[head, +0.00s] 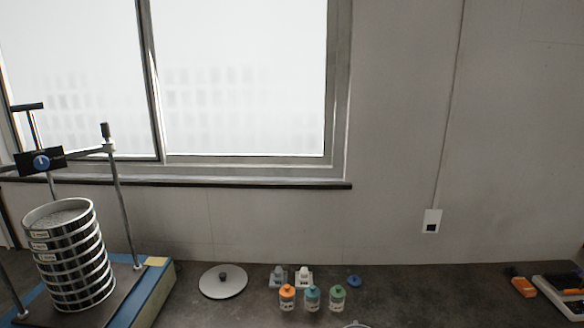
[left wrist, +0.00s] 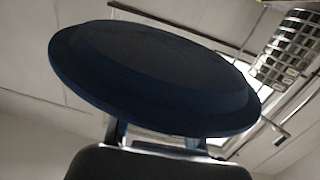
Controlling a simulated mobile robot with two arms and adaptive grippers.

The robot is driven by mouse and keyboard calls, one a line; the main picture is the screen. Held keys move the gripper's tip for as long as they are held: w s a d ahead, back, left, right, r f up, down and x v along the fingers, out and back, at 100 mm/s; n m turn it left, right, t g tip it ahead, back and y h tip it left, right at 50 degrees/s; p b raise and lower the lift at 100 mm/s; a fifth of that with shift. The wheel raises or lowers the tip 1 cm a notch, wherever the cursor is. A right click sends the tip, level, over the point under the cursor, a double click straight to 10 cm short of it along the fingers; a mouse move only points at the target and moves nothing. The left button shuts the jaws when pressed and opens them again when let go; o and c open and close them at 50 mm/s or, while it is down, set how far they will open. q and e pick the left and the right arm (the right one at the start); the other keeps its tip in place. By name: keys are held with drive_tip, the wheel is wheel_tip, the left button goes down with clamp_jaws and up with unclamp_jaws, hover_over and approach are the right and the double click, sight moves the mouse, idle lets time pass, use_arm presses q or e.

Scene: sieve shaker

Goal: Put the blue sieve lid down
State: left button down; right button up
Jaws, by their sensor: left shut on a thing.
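The blue sieve lid (left wrist: 155,75) is a dark blue round disc with a stepped rim. It fills the upper middle of the left wrist view, tilted in the picture and held up in the air. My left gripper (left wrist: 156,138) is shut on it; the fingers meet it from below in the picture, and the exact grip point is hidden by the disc. The held lid and left gripper do not show in the head view. My right gripper is in neither view.
A sieve stack (head: 72,262) stands on the shaker at the left. A grey knobbed lid (head: 214,284) lies on the dark bench (head: 430,298). Orange-, blue- and green-capped bottles (head: 312,299) stand at middle. A small blue object (head: 354,281) lies beside them.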

use_arm(q)
drive_tip(key=shift+w+a+r+n+y, duration=0.25)
drive_tip(key=shift+n+y, duration=0.35)
drive_tip(key=shift+y, duration=0.3)
wheel_tip(320, 180, down, 15)
drive_tip(key=b, duration=1.4)
drive_tip(key=shift+r+b, duration=0.2)
drive_tip(key=shift+b, duration=0.1)
drive_tip(key=shift+r, duration=0.1)
